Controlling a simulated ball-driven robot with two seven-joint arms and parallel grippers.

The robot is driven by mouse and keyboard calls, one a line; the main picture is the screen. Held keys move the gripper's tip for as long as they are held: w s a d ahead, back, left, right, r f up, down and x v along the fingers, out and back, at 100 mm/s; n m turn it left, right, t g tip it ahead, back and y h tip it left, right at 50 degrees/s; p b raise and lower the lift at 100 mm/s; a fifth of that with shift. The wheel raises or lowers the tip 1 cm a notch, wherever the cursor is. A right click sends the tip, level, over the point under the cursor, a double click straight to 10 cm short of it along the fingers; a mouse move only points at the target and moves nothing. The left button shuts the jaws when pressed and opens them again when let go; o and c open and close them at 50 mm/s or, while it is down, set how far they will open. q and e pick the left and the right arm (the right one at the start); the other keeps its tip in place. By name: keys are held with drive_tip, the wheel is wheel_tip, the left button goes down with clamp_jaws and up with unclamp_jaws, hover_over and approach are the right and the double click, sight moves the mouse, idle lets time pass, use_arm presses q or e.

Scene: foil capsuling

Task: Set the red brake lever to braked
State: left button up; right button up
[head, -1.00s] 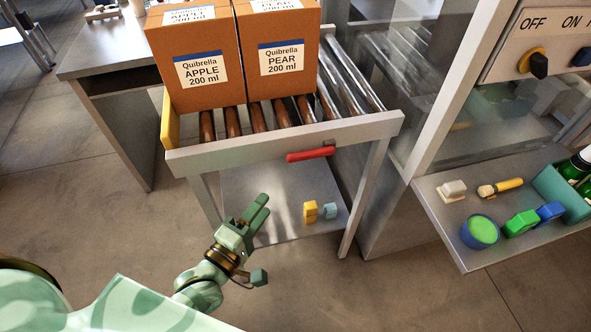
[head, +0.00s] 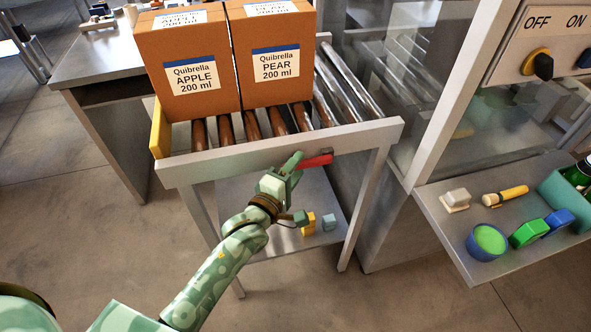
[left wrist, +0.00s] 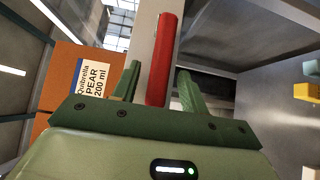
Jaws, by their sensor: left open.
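The red brake lever (head: 318,161) is on the front rail of the roller conveyor (head: 240,158), pointing left from its pivot near the right leg. It also shows in the left wrist view (left wrist: 164,60), reaching down between the fingers. My left gripper (head: 296,164) is at the free left end of the lever, and its fingers hide part of that end. In the left wrist view my left gripper (left wrist: 158,88) is open, with one finger on each side of the lever and gaps beside it. My right gripper is out of view.
Two orange boxes, APPLE (head: 190,100) and PEAR (head: 275,90), stand on the rollers. A yellow block (head: 308,224) and a blue-grey block (head: 329,222) lie on the lower shelf. A side shelf (head: 462,240) at right holds a bowl, blocks and a torch-like tool.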

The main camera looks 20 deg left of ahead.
use_arm(q)
drive_tip(key=shift+c, duration=0.3)
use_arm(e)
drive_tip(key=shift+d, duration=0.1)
use_arm(q)
clamp_jaws()
drive_tip(key=shift+f, duration=0.1)
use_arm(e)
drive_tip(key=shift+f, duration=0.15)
